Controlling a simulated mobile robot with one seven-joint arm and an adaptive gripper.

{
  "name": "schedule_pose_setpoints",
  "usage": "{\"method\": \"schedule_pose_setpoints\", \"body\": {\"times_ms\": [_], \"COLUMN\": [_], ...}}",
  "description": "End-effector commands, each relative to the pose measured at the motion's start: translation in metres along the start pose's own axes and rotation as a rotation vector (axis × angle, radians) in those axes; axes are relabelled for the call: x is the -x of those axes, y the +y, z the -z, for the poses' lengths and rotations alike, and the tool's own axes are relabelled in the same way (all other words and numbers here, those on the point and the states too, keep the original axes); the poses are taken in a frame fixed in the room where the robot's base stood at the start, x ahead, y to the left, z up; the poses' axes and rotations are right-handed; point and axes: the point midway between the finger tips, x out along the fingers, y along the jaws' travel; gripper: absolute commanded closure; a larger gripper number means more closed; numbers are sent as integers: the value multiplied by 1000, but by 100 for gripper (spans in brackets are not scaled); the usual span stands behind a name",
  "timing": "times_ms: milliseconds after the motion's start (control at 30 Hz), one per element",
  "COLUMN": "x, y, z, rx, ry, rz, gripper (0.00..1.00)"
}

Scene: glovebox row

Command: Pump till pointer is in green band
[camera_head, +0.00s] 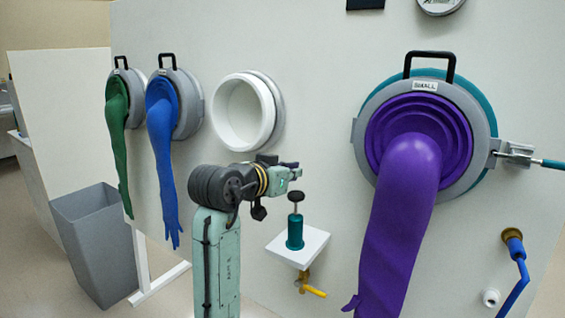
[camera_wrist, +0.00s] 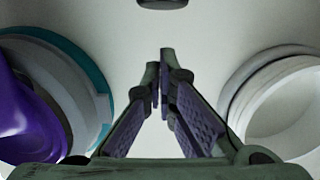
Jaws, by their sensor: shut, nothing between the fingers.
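The hand pump (camera_head: 295,232) is a small teal cylinder with a thin rod and a black knob (camera_head: 295,197) on top. It stands upright on a white shelf (camera_head: 312,243) fixed to the wall. My gripper (camera_head: 298,170) is a little above the knob, apart from it, and points toward the wall. In the wrist view its fingers (camera_wrist: 162,75) come together at the tips with nothing between them. A round gauge (camera_head: 440,3) is cut off by the top edge, so its pointer and green band are hidden. The pump is not visible in the wrist view.
A purple glove (camera_head: 405,190) hangs from a large port at right. A white open ring port (camera_head: 243,112), a blue glove (camera_head: 162,125) and a green glove (camera_head: 117,120) are at left. A yellow-handled valve (camera_head: 312,290) sits below the shelf. A grey bin (camera_head: 95,240) stands on the floor.

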Motion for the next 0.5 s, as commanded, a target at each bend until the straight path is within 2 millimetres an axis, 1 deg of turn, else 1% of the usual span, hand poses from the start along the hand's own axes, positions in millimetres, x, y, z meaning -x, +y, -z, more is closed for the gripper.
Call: {"method": "schedule_pose_setpoints", "body": {"times_ms": [33, 200, 333, 500], "x": [-1, -5, -6, -6], "y": [-1, 0, 0, -1], "z": [-8, -23, -27, -28], "rx": [4, 2, 1, 1], "ry": [-2, -1, 0, 1], "rz": [1, 1, 1, 2], "gripper": [100, 100, 100, 100]}}
